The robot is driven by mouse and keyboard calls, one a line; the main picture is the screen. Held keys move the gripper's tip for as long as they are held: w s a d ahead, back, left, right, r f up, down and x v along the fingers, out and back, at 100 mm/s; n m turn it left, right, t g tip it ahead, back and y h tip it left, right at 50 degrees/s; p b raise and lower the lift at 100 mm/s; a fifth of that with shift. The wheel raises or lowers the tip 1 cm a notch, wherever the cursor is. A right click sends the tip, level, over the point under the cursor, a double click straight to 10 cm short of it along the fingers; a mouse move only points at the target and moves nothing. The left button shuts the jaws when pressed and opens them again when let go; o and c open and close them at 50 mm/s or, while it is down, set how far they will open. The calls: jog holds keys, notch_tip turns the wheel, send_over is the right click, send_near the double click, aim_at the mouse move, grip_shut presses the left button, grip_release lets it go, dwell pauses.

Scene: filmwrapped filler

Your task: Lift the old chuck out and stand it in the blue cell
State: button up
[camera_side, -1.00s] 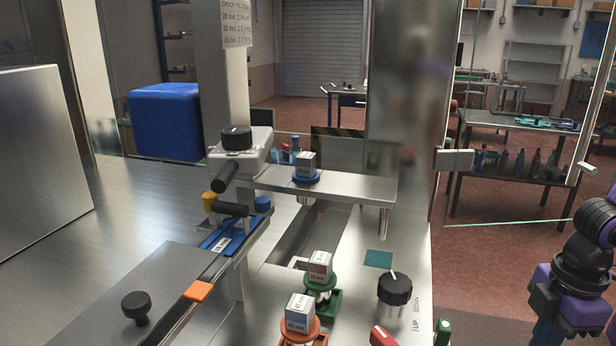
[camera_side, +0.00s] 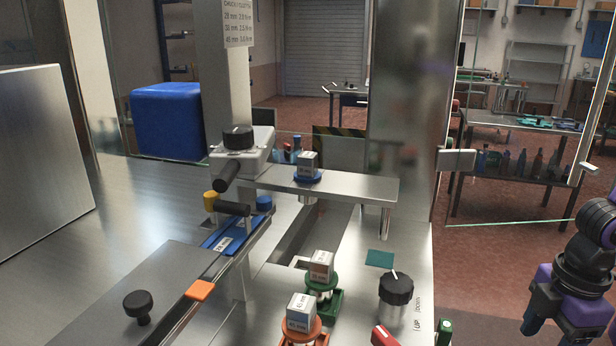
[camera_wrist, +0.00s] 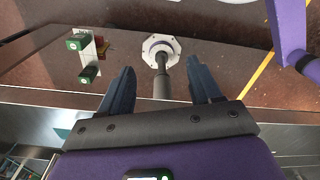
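A chuck with a blue collar and grey labelled block (camera_side: 308,166) stands upright in the metal bridge plate (camera_side: 360,188). A green-collared chuck (camera_side: 321,269) stands in a green cell (camera_side: 334,303). An orange-collared chuck (camera_side: 301,315) stands in front of it. I cannot pick out a blue cell with certainty. My gripper (camera_wrist: 162,80) is open in the wrist view, its two dark fingers well apart. A dark post with a pale flange (camera_wrist: 160,46) shows between them; I cannot tell its distance. The fingers are outside the side view, and no chuck shows in the wrist view.
A dark knob (camera_side: 396,287) and a red switch (camera_side: 383,336) stand right of the chucks. A teal square (camera_side: 380,258) lies on the bare metal deck. A blue strip (camera_side: 222,242) lies left of the bridge. Green-topped blocks (camera_wrist: 79,42) appear in the wrist view.

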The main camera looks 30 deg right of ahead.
jog(key=w+a+r+m+t+y, duration=0.1)
jog(key=w+a+r, duration=0.65)
jog(key=w, duration=0.35)
jog(key=w+a+r+m+t+y, duration=0.1)
jog(key=w+a+r, duration=0.6)
jog(key=w, duration=0.4)
jog(key=w+d+r+m+t, duration=0.2)
jog(key=w+d+r+t, duration=0.15)
jog(key=w+r, duration=1.3)
send_over(309, 155)
jog(key=s+d, duration=0.2)
jog(key=s, duration=0.1)
notch_tip(309, 155, down, 10)
jog(key=shift+y, duration=0.3)
jog(key=shift+x, duration=2.7)
jog(key=shift+w+a+r, duration=0.1)
jog(key=shift+a, duration=0.1)
